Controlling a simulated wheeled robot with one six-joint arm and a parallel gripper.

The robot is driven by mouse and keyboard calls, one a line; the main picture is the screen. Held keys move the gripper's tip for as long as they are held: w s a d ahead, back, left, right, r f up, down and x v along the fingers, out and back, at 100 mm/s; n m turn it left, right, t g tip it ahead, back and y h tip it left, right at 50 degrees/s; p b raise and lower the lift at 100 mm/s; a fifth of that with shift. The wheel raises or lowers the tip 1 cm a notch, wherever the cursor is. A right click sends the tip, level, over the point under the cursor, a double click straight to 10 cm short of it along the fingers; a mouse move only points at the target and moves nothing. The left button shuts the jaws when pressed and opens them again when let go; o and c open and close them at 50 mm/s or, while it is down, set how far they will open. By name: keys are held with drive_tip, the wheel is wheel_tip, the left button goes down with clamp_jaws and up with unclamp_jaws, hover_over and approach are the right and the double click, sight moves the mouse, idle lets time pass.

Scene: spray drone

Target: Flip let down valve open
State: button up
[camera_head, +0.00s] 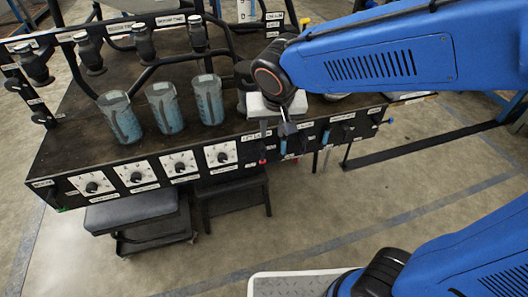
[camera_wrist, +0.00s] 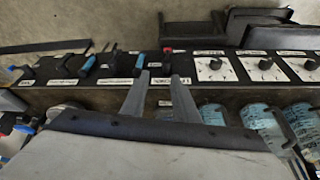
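A black panel edge (camera_head: 150,172) runs along the front of the bench and carries small valves with white labels. The labels are too small to read, so I cannot tell for sure which is the let down valve. A small red-tipped valve (camera_wrist: 167,50) shows just beyond my fingertips in the wrist view. A blue-handled valve (camera_wrist: 139,62) is just left of it, and another blue handle (camera_wrist: 88,64) is further left. My gripper (camera_wrist: 160,80) has its two grey fingers apart with nothing between them. In the head view my gripper (camera_head: 287,127) hangs over the panel and partly hides the valves.
Several white dial plates with black knobs (camera_head: 92,187) line the panel on the left. Clear blue-marked cups (camera_head: 164,108) stand on the bench behind them. A grey stool (camera_head: 130,210) and a black step (camera_head: 232,193) stand below. Open floor lies in front.

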sight(263, 151)
drive_tip(key=x, duration=0.6)
drive_tip(key=a+x, duration=0.1)
drive_tip(key=x, duration=0.5)
drive_tip(key=a+x, duration=0.1)
drive_tip(key=x, duration=0.5)
drive_tip(key=shift+r, duration=0.1)
clamp_jaws()
